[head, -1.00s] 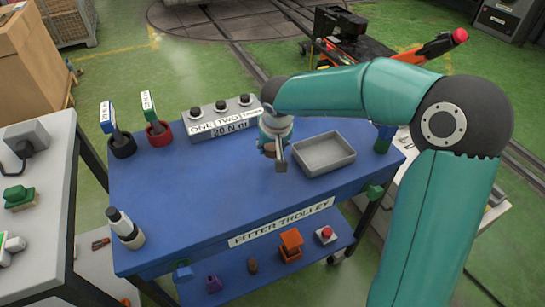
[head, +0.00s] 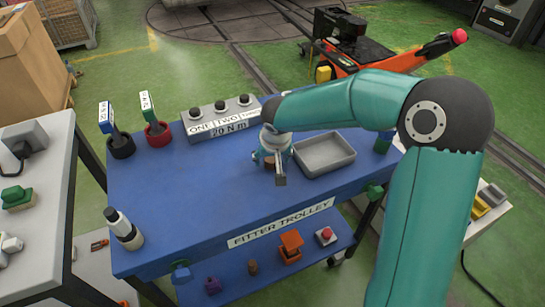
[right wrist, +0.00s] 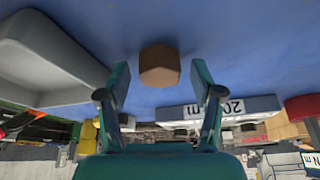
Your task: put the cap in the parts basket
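The cap, a small brown faceted piece (right wrist: 160,66), stands on the blue trolley top, seen between and just beyond my right fingertips in the right wrist view. In the head view only a bit of brown (head: 269,161) shows beside the gripper. My right gripper (right wrist: 161,78) is open, with a gap on each side of the cap. In the head view it (head: 277,168) points down at the trolley top, left of the parts basket. The parts basket, a shallow grey tray (head: 325,166), looks empty; its side also shows in the right wrist view (right wrist: 45,65). My left gripper is not in view.
A grey button box (head: 222,118) stands behind the gripper. Red (head: 158,133) and black (head: 121,146) cups holding tools stand at the back left. A white-and-black cylinder (head: 124,229) is at the front left. The trolley's (head: 190,205) left middle is clear.

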